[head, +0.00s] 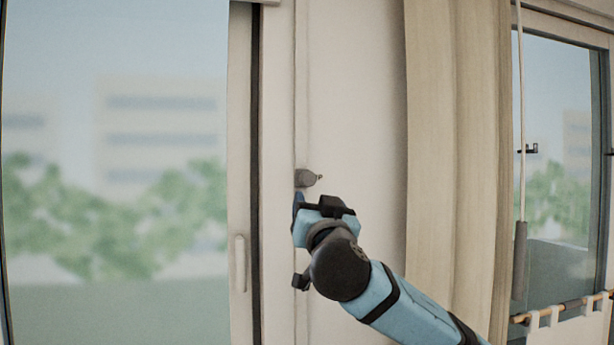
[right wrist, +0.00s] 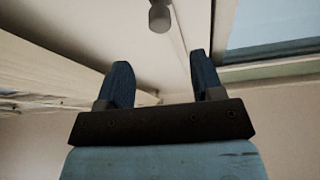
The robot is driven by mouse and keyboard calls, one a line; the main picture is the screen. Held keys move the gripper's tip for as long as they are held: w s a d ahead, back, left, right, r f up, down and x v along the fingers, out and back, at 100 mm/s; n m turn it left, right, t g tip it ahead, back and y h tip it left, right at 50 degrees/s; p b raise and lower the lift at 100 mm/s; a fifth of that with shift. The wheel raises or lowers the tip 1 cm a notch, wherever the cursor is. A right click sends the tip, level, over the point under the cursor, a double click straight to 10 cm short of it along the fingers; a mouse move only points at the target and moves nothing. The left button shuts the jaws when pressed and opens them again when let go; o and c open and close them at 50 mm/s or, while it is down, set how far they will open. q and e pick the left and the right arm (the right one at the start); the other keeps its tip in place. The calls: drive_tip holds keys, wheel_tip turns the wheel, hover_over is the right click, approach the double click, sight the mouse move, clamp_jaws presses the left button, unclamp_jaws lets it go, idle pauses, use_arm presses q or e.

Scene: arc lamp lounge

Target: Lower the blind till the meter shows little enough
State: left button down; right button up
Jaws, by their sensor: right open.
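A small grey knob (head: 308,178) sits in front of the pale wall beside the left window, by a thin vertical line that looks like a cord or wall edge. My right gripper (head: 300,203) is just below the knob in the head view, its fingers partly hidden by its own wrist. In the right wrist view the two blue fingers (right wrist: 162,78) stand apart with nothing between them. The knob (right wrist: 159,17) shows beyond the fingertips, roughly between them, and not touching them. I cannot make out the blind or the meter. My left gripper is not in view.
The left window (head: 115,150) has a pale upright handle (head: 240,263). A beige curtain (head: 455,130) hangs right of my gripper. Farther right, a white wand with a grey grip (head: 520,260) hangs before another window, above a wooden rod (head: 565,306).

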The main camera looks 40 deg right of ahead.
sight(309, 181)
drive_tip(key=p+x, duration=0.3)
drive_tip(key=x, duration=0.7)
drive_tip(key=shift+r, duration=0.15)
drive_tip(key=shift+w+d+r+p, duration=0.1)
drive_tip(key=shift+w+d+p, duration=0.3)
drive_tip(key=shift+w, duration=0.2)
drive_tip(key=shift+c, duration=0.4)
clamp_jaws()
